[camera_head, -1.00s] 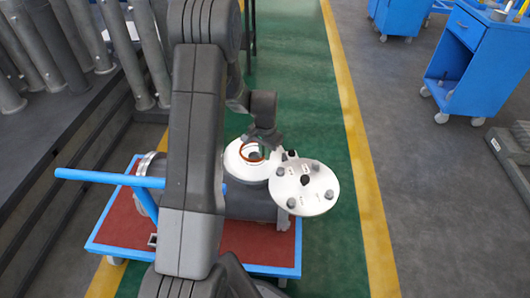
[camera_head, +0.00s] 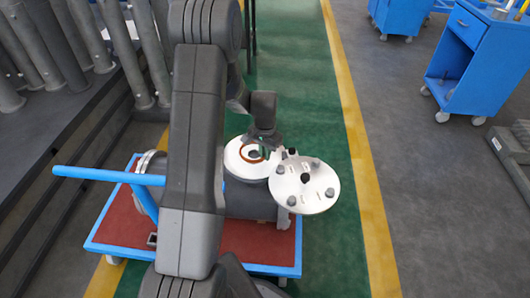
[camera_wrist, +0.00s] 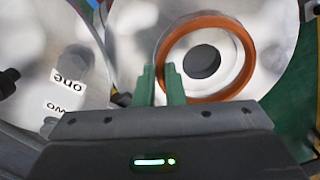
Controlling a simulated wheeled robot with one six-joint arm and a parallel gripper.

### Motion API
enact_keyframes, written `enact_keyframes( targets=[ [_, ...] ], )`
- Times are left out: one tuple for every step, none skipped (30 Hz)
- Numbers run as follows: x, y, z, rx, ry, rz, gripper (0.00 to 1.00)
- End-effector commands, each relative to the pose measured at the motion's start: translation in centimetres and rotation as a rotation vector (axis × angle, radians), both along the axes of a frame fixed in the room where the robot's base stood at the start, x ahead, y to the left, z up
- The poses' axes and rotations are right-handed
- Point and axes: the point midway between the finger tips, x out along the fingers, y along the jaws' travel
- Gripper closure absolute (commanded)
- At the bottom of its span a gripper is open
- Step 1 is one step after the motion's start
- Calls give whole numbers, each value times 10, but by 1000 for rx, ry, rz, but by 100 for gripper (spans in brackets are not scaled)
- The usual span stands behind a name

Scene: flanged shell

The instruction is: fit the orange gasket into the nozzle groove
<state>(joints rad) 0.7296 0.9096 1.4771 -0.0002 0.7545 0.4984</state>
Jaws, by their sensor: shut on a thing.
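The orange gasket (camera_wrist: 218,94) is a thin ring held at its near left edge between the green fingertips of my gripper (camera_wrist: 165,78). In the head view the gasket (camera_head: 242,153) shows just below my gripper (camera_head: 264,146), over the pale nozzle face (camera_head: 234,168). In the wrist view the nozzle face (camera_wrist: 278,40) lies behind the ring, and its dark round bore (camera_wrist: 203,61) shows inside the ring. I cannot tell whether the gasket touches the face. The groove cannot be made out.
A white round cover (camera_head: 318,188) with several dark bolts sits right beside the nozzle; it fills the left of the wrist view (camera_wrist: 35,60). The grey shell lies on a red-topped blue cart (camera_head: 240,266). Blue cabinets (camera_head: 470,60) stand farther right, beyond clear floor.

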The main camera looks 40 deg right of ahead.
Motion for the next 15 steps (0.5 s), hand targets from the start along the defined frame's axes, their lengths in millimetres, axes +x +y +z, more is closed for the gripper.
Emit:
enact_keyframes(
  targets=[
    [0, 0, -2, -1, 0, 0, 100],
    [0, 0, -3, -1, 0, 0, 100],
    [0, 0, -4, -1, 0, 0, 100],
    [0, 0, -4, -1, 0, 0, 100],
    [0, 0, -5, -1, 0, 0, 100],
    [0, 0, -6, -1, 0, 0, 100],
    [0, 0, -7, -1, 0, 0, 100],
    [0, 0, -7, -1, 0, 0, 100],
    [0, 0, -8, -1, 0, 0, 100],
    [0, 0, -9, -1, 0, 0, 100],
    [0, 0, -10, -1, 0, 0, 100],
    [0, 0, -11, -1, 0, 0, 100],
    [0, 0, -12, -1, 0, 0, 100],
    [0, 0, -11, -1, -1, 0, 87],
    [0, 0, -10, -1, -1, 0, 79]
  ],
)
